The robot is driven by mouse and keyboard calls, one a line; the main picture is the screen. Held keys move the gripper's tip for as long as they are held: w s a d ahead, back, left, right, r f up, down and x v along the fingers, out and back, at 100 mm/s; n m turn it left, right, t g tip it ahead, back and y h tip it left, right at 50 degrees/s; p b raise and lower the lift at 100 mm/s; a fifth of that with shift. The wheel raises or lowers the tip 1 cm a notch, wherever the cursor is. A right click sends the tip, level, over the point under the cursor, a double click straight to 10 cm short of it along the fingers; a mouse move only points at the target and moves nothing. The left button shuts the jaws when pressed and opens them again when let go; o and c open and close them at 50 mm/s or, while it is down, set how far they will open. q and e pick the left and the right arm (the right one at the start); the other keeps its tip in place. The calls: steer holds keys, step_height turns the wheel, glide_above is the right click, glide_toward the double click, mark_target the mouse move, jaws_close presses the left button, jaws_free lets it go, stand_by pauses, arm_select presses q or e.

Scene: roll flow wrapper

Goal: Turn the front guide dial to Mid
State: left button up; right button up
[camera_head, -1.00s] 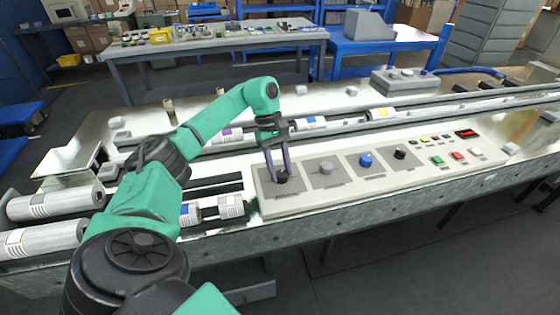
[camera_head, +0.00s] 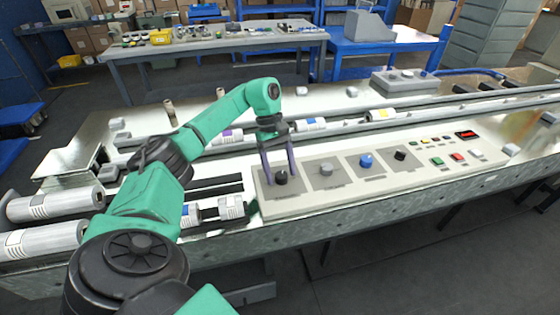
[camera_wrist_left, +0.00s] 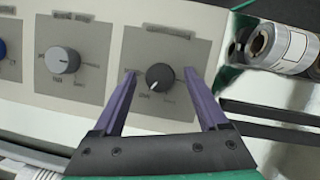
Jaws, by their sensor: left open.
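A black dial (camera_head: 281,178) sits on a grey plate at the left end of the control panel (camera_head: 330,203). In the left wrist view this dial (camera_wrist_left: 159,77) has a white pointer mark at its lower left; the small labels around it are not legible. My left gripper (camera_head: 281,181) is open, its two purple fingers on either side of the black dial. In the left wrist view a gap shows between each finger and the dial. The right gripper is in neither view.
A grey dial (camera_head: 326,169), a blue dial (camera_head: 366,160) and another black dial (camera_head: 400,154) sit farther right on the panel. Beyond them are coloured buttons (camera_head: 457,156). White rolls (camera_head: 231,207) lie left of the panel.

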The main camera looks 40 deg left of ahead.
arm_select(q)
steer(key=shift+w+a+r, duration=0.15)
steer(key=shift+a+r, duration=0.05)
steer(key=shift+r, duration=0.3)
steer(key=v, duration=0.4)
steer(key=p+v, duration=0.4)
steer(key=v, duration=0.5)
steer(key=shift+r+p, duration=0.25)
steer(key=shift+p, duration=0.15)
steer(key=shift+a, duration=0.15)
